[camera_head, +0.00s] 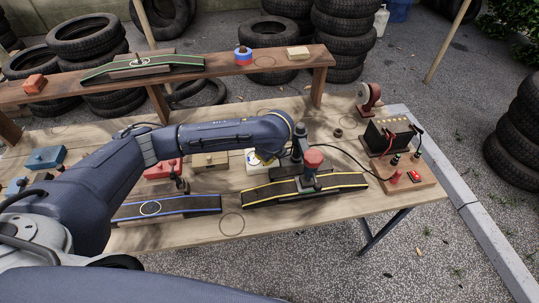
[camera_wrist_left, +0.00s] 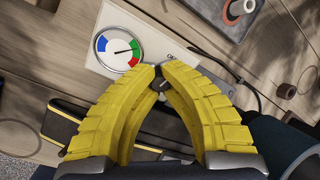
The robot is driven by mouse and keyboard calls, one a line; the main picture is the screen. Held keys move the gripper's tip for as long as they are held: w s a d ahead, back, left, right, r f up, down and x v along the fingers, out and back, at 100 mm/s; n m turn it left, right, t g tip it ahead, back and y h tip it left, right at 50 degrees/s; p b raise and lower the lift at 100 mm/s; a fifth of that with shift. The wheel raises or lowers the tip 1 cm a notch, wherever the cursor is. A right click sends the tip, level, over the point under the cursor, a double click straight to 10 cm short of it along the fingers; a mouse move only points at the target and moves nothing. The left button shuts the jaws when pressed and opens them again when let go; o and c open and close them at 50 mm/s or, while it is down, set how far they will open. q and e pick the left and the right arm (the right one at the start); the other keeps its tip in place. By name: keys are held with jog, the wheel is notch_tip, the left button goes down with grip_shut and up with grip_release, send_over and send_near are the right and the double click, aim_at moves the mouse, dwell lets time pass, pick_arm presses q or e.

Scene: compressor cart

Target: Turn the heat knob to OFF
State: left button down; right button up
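The left wrist view shows a white panel (camera_wrist_left: 130,18) with a round gauge (camera_wrist_left: 118,47) in blue, white, green and red. Faint lettering, too small to read, is beside the gauge. My left gripper (camera_wrist_left: 158,72) has yellow curved fingers that come together at the panel's lower edge. A small dark knob (camera_wrist_left: 159,84) shows between the fingertips, which appear closed on its sides. Its setting is mostly hidden. In the head view my left gripper (camera_head: 262,158) points down over the white unit (camera_head: 252,168), and my forearm covers much of it. My right gripper is not in view.
A blue-edged ramp (camera_head: 190,204) is to the left. A battery (camera_head: 388,137) and a wooden switch board (camera_head: 405,175) are at the right. A raised shelf (camera_head: 225,66) runs behind.

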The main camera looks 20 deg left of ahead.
pick_arm(q)
jog(key=shift+n, duration=0.9)
jog(key=shift+a, duration=0.1)
jog(key=shift+w, duration=0.1)
jog(key=c, duration=1.2)
grip_release()
